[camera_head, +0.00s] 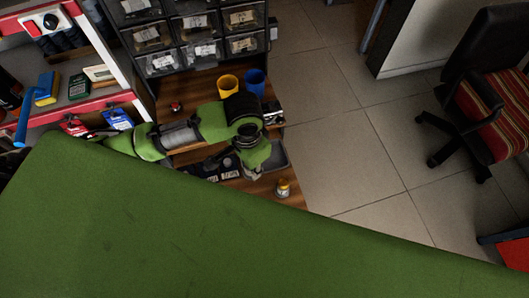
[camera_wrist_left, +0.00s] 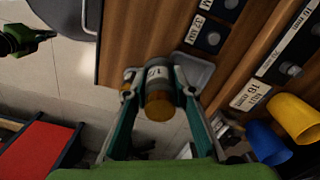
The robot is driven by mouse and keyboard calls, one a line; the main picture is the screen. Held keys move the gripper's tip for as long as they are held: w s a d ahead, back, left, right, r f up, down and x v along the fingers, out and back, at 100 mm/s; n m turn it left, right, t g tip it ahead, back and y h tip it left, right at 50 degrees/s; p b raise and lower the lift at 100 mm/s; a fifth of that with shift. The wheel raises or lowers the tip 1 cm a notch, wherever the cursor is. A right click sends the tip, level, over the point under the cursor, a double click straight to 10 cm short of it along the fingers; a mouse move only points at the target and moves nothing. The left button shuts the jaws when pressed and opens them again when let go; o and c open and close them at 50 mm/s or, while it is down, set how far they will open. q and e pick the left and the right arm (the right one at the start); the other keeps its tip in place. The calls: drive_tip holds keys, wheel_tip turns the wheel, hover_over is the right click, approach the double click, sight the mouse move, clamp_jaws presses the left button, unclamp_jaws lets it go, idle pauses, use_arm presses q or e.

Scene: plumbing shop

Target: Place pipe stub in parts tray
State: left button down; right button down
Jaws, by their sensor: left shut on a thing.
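The pipe stub (camera_wrist_left: 159,103), a short cylinder with a copper-coloured end and a grey labelled band, is between the fingers of my left gripper (camera_wrist_left: 160,92) in the left wrist view. The gripper is shut on it. In the head view my left gripper (camera_head: 253,172) points down at the front of the wooden bench, and its own arm hides the stub. The grey parts tray (camera_head: 279,155) lies right beside the gripper, partly covered by it. The tray (camera_wrist_left: 200,70) also shows just beyond the stub in the wrist view. My right gripper (camera_wrist_left: 40,37) shows partly at the wrist view's top left; its fingers are unclear.
A small yellow-topped item (camera_head: 283,188) stands near the bench's front edge. A yellow cup (camera_head: 228,85) and a blue cup (camera_head: 255,81) stand at the back. Dark labelled holders (camera_head: 213,167) lie left of the gripper. Open floor lies right of the bench.

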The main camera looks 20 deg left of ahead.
use_arm(q)
drive_tip(key=w+f, duration=0.2)
drive_tip(key=w, duration=0.1)
drive_tip(key=w+f, duration=0.4)
drive_tip(key=w, duration=0.1)
drive_tip(key=shift+w+d+f+b, duration=0.25)
drive_tip(key=shift+w+d+b, duration=0.05)
drive_tip(key=shift+b, duration=0.1)
drive_tip(key=shift+w+f, duration=0.6)
drive_tip(key=shift+f, duration=0.05)
drive_tip(key=shift+w+f+b, duration=0.1)
drive_tip(key=shift+f+b, duration=0.2)
drive_tip(key=shift+f, duration=1.35)
drive_tip(key=shift+f, duration=0.1)
drive_tip(key=c, duration=1.7)
unclamp_jaws()
wheel_tip(320, 180, up, 12)
drive_tip(key=p, duration=0.1)
